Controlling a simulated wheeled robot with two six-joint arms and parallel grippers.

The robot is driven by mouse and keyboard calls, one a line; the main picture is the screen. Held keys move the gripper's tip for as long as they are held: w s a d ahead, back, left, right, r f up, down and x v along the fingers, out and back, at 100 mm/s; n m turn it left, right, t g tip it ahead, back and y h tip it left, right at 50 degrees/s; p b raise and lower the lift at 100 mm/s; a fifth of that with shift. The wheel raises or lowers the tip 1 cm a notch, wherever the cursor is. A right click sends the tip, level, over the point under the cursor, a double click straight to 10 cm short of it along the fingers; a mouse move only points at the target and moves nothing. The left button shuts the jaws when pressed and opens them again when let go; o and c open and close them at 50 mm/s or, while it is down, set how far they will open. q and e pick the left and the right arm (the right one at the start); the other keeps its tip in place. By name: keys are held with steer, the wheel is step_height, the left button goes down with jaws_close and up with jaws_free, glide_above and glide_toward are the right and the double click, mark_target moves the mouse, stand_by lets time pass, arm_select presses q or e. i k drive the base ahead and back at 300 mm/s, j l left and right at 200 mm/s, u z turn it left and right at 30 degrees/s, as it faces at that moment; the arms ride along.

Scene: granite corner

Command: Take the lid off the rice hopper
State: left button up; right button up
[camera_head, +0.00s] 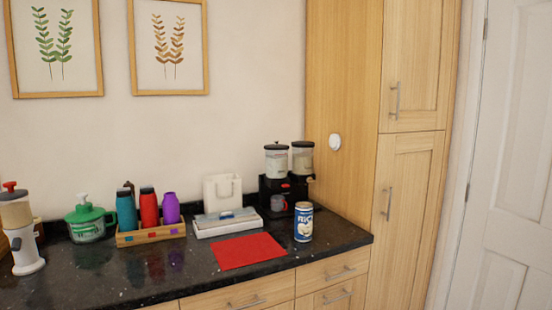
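A black dispenser (270,187) stands at the right end of the dark counter. Two clear hoppers with pale contents sit on top of it. The left hopper (276,164) carries a small reddish label and has a black lid (276,146) on it. The right hopper (302,161) also has a black lid (303,144) on it. I cannot read which hopper is for rice. A blue and white can (303,222), with large lettering too small to read surely, stands upright in front of the dispenser. Neither of my grippers is in view.
A red mat (248,249) lies left of the can. A white flat box (226,222), a white holder (222,190), a wooden tray (150,236) of bottles, a green-lidded jar (89,220) and another dispenser (20,235) line the counter. A tall wooden cabinet (345,110) bounds the right.

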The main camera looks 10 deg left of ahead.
mark_target(277, 147)
steer(key=i+l+u, duration=0.65)
steer(key=l+u, duration=0.25)
steer(key=i+l, duration=0.15)
steer(key=l, duration=0.2)
steer(key=i+l+u, duration=0.1)
steer(key=l, duration=0.3)
steer(key=i+l, duration=0.15)
steer(key=l, duration=0.25)
steer(key=i+l+u, duration=0.1)
steer(key=l, duration=0.25)
steer(key=i+l, duration=0.15)
steer(key=l, duration=0.25)
steer(key=i+l+u, duration=0.1)
steer(key=l, duration=0.3)
